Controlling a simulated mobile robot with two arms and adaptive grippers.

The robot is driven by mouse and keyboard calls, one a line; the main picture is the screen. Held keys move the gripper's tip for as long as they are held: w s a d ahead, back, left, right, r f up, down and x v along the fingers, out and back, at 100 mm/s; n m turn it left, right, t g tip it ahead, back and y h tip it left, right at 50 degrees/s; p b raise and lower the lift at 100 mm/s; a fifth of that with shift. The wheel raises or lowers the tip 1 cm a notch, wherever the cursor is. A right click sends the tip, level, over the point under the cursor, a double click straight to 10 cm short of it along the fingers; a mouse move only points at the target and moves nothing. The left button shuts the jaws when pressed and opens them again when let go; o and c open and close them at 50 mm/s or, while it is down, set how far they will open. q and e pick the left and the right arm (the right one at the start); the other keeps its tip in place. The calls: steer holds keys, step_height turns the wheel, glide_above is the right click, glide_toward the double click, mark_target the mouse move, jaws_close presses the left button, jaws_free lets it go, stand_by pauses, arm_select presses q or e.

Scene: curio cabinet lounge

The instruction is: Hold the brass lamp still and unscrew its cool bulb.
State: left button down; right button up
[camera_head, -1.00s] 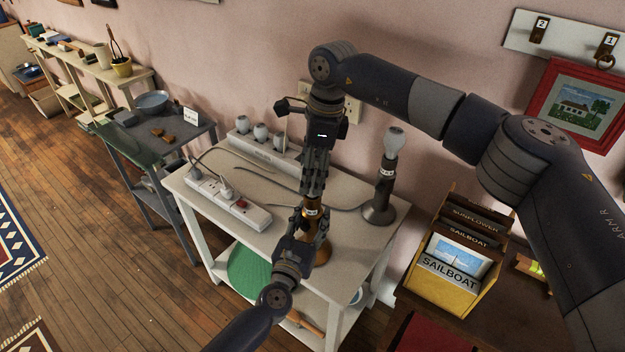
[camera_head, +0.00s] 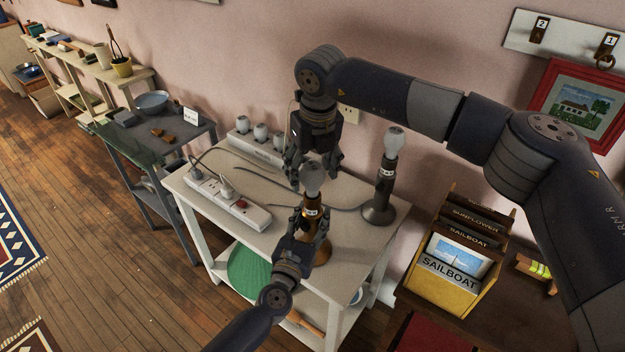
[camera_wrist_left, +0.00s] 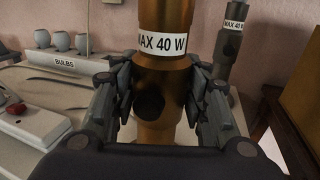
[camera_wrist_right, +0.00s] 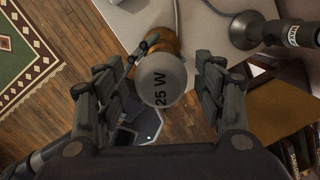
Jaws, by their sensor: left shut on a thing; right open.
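The brass lamp (camera_head: 318,218) stands upright on the white table with a pale bulb (camera_head: 313,180) in its top. In the left wrist view its brass body (camera_wrist_left: 163,80) carries a "MAX 40 W" label. My left gripper (camera_head: 307,226) is shut on the lamp's body from the near side. My right gripper (camera_head: 315,176) points down from above and is open. In the right wrist view the bulb (camera_wrist_right: 162,80), marked "25 W", sits between its spread fingers, with a gap on the right; contact on the left is unclear. The bulb's base is hidden there.
A dark lamp (camera_head: 379,205) with a bulb stands close on the right. A bulb holder (camera_head: 262,150) with several bulbs is at the back of the table. A power strip (camera_head: 228,204) with plugs lies left. A yellow record crate (camera_head: 447,290) is further right.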

steer(key=m, duration=0.4)
steer(key=shift+m+h, duration=0.3)
steer(key=shift+h, duration=0.1)
steer(key=m, duration=0.3)
steer(key=shift+m, duration=0.3)
steer(key=m+h, duration=0.1)
steer(key=m, duration=0.2)
steer(key=shift+m, duration=0.4)
steer(key=m, duration=0.4)
steer(key=shift+m+g+h, duration=0.3)
steer(key=shift+m, duration=0.1)
